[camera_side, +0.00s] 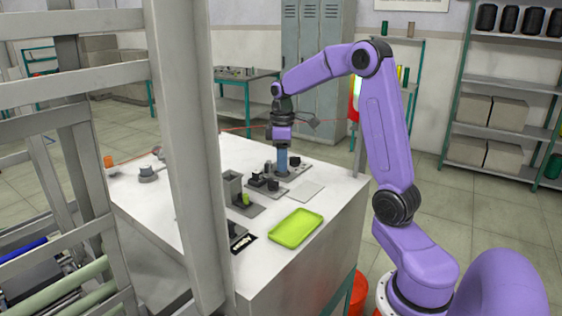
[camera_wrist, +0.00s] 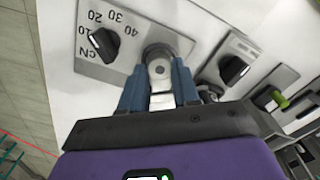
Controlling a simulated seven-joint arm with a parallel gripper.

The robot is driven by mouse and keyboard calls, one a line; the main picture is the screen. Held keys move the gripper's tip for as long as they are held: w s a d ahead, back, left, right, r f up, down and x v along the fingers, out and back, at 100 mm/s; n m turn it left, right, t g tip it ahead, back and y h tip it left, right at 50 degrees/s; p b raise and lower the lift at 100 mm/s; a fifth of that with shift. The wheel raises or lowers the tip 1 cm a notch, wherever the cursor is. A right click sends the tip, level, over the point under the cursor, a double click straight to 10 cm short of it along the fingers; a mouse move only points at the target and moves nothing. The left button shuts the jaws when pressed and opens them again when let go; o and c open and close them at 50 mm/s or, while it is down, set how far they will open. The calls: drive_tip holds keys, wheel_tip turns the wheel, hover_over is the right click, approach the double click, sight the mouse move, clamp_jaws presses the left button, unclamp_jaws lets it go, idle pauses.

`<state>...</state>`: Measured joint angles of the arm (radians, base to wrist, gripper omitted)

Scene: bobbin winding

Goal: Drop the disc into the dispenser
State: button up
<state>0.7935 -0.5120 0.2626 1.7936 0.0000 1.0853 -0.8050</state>
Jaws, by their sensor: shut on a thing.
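My gripper (camera_side: 282,165) points straight down with blue fingers at the rear of the white table. In the wrist view its fingers (camera_wrist: 160,85) are shut on both sides of a grey round piece (camera_wrist: 158,67). This piece stands at the edge of a grey plate (camera_wrist: 120,48) with a black dial knob; I cannot tell whether it is the disc or part of the fixture. No separate disc can be made out.
A yellow-green tray (camera_side: 296,228) lies at the front of the table. Small black-knobbed fixtures (camera_side: 262,181) stand close left of the gripper. A flat grey plate (camera_side: 306,191) lies between gripper and tray. A grey post (camera_side: 187,150) hides part of the table.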

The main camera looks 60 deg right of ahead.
drive_tip(key=shift+r, duration=2.2)
drive_tip(key=w+a+r+n, duration=0.2)
drive_tip(key=a+r+n, duration=0.1)
drive_tip(key=a, duration=0.6)
drive_tip(key=w+a+r+n, duration=0.2)
drive_tip(key=a+r+n, duration=0.15)
drive_tip(key=a, duration=0.55)
drive_tip(key=shift+s+a+f+m, duration=0.1)
drive_tip(key=shift+f+m, duration=0.05)
drive_tip(key=shift+f, duration=0.85)
drive_tip(key=shift+s+a+f+m, duration=0.1)
drive_tip(key=shift+f, duration=0.85)
drive_tip(key=shift+d+f, duration=0.1)
drive_tip(key=shift+f, duration=0.45)
drive_tip(key=o, duration=0.9)
